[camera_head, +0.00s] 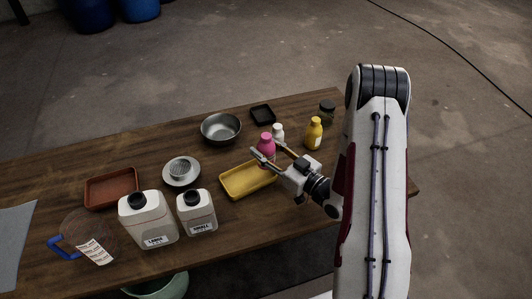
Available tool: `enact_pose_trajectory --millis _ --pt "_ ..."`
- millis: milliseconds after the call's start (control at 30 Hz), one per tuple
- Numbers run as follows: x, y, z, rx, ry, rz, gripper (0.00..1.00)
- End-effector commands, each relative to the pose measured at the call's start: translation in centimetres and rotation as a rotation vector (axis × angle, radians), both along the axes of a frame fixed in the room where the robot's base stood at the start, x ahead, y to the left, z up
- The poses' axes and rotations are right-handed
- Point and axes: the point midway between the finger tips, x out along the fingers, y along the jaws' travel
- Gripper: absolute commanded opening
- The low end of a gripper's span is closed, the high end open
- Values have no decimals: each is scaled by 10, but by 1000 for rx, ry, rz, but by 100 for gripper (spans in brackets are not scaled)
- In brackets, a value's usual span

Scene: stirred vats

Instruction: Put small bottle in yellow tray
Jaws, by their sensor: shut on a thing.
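My gripper (266,151) reaches in from the right, its two fingers on either side of a pink bottle (266,140) with a white cap. The fingers are shut on this bottle, which is upright; its lower part is partly hidden by the fingers. A small white bottle (278,131) stands just behind and to the right of it, partly covered by a finger. The yellow tray (236,192) lies on the table just in front and to the left of the pink bottle; its right end is near my gripper. The tray looks empty.
A yellow bottle (314,134) and a dark jar (327,112) stand right. A steel bowl (221,128) and black tray (262,114) are behind. Left are a metal strainer (181,170), red tray (112,188), two white jugs (149,220) (197,213) and a clear pitcher (84,238).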

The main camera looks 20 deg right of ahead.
Motion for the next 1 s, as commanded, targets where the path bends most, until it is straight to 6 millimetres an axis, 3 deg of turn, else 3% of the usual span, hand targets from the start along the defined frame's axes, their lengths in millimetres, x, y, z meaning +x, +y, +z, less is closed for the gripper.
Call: enact_pose_trajectory --millis 233,1000 --pt "0 0 -18 0 -1 0 8" --pt "0 0 -26 -1 -3 0 8"
